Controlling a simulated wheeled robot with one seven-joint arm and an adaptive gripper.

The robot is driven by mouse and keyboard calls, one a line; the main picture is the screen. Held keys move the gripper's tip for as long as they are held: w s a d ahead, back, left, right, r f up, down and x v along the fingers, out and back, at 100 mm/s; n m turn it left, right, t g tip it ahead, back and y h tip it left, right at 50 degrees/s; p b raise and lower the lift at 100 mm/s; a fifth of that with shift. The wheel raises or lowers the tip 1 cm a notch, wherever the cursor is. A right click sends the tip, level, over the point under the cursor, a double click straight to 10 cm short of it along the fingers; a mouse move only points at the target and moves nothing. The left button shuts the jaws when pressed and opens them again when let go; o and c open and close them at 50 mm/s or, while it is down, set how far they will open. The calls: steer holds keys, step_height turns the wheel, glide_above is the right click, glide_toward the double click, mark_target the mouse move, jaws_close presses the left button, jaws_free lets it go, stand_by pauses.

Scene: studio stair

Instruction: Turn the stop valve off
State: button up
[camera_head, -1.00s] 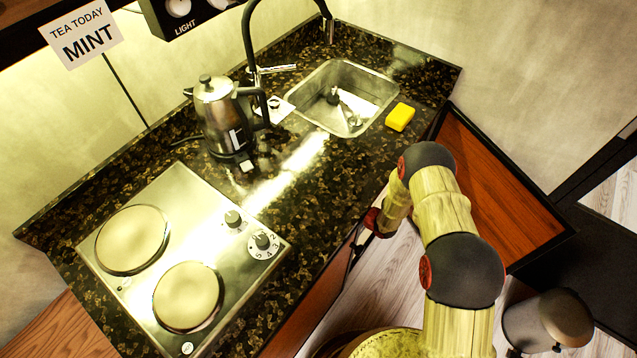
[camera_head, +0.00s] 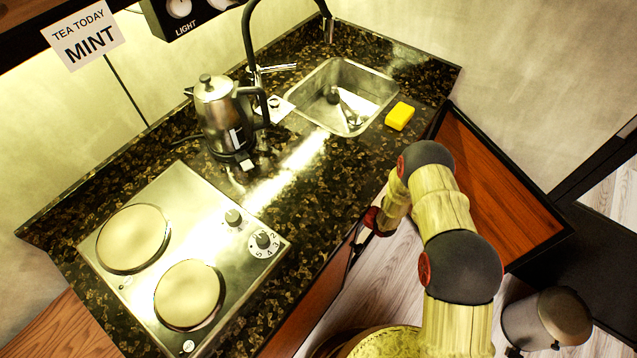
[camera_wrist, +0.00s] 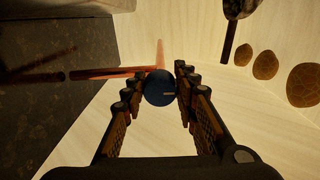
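The stop valve shows in the wrist view as a round blue knob (camera_wrist: 160,88) with a small pale mark on its face. It sits by reddish copper-coloured pipework (camera_wrist: 110,73). My gripper (camera_wrist: 159,82) points at the knob, with one finger on each side of it. The right fingertips are very close to the knob's edge and a narrow gap shows on the left. I cannot tell whether either finger touches. In the head view the gripper and valve are hidden below the counter, where my arm reaches in beside the cabinet.
The dark stone counter (camera_head: 300,243) holds a hob (camera_head: 155,300), a kettle (camera_head: 215,115), a sink (camera_head: 345,92) and a yellow sponge (camera_head: 399,116). An open wooden cabinet door (camera_head: 500,195) stands right of my arm. A bin (camera_head: 545,320) stands on the floor at lower right.

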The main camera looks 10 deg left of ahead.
steer(key=o, duration=0.5)
steer(key=shift+c, duration=0.2)
steer(key=v, duration=1.2)
steer(key=shift+f, duration=0.1)
